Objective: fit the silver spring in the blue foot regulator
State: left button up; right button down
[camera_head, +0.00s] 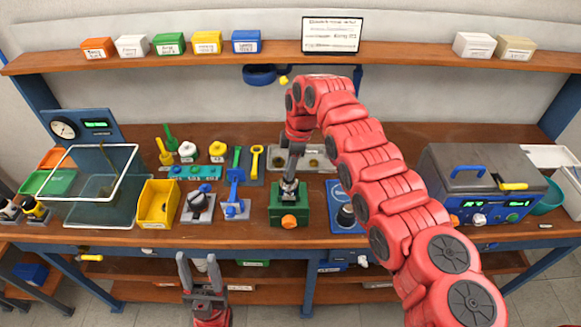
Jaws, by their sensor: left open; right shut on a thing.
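My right gripper (290,182) reaches in from the right and points down over a green block with an orange knob (289,221). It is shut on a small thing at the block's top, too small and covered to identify. A blue plate (343,225) with a dark round part stands right of the block, partly behind my arm; it may be the blue foot regulator. I cannot make out the silver spring for certain. A grey tray (328,166) with small round parts lies behind. My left gripper (197,262) is open and empty, below the bench's front edge.
Left of the green block stand a blue stand (236,209), a grey-plated dark unit (198,205) and a yellow bin (158,203). A clear-walled box (90,185) is at the left. A grey test unit (480,180) is at the right. Small boxes line the shelf above.

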jog(key=shift+f+b, duration=0.15)
jog(key=shift+b, duration=0.4)
dwell(0.4)
grip_release()
dwell(0.6)
jog(key=shift+r, duration=0.2)
jog(key=shift+r, duration=2.2)
jog(key=shift+s+r+p, duration=0.1)
jog(key=shift+r+p, duration=0.6)
jog(key=shift+r, duration=0.95)
